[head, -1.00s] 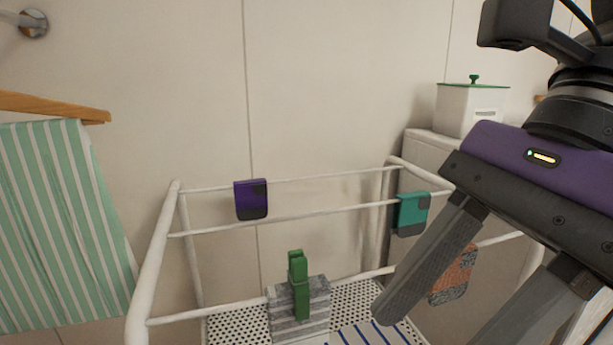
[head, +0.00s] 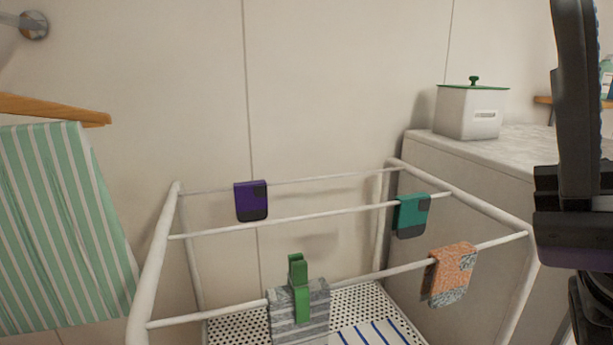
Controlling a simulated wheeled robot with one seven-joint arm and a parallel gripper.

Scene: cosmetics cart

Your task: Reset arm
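My gripper (head: 578,30) is at the right edge of the head view, pointing upward and seen nearly edge-on. Its dark finger stands above a black plate and purple body, partly cut off by the frame. I cannot see the gap between the fingers, and no held object shows. A white drying rack (head: 152,262) stands to its left, apart from it. A green clothespin (head: 300,285) sits upright on a grey striped cloth (head: 316,310) over the rack's front rail.
A purple cloth (head: 251,200), a teal cloth (head: 410,215) and an orange patterned cloth (head: 452,273) hang on the rails. A white box (head: 468,112) with a green lid stands on a counter (head: 510,148). A striped towel (head: 62,230) hangs at left.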

